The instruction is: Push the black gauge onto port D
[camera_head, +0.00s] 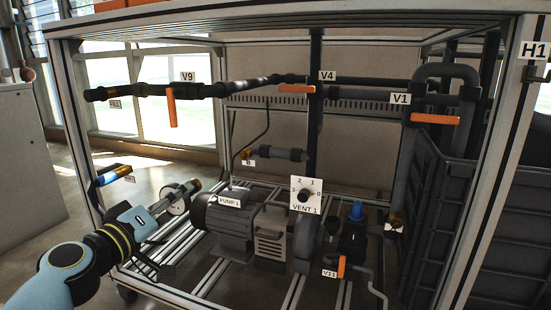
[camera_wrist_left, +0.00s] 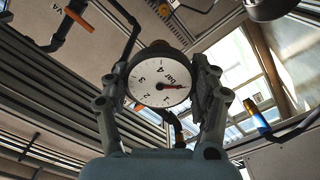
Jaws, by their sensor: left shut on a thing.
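My left gripper (camera_head: 175,204) reaches in from the lower left and is shut on the gauge. The gauge's round white dial (camera_wrist_left: 160,82), with a red needle and "bar" marking, sits between both fingers in the left wrist view. In the head view the gauge (camera_head: 179,206) shows small, left of the pump, with a brass-coloured end beyond the gripper. A brass fitting (camera_head: 246,154) on a short grey pipe is up and to the right, apart from the gauge. Its label is too small to read, and I cannot tell which fitting is port D.
PUMP 1 (camera_head: 228,212) is right of the gripper. The VENT 1 dial (camera_head: 305,196) and another brass fitting (camera_head: 395,221) are farther right. A frame post (camera_head: 85,140) stands at left.

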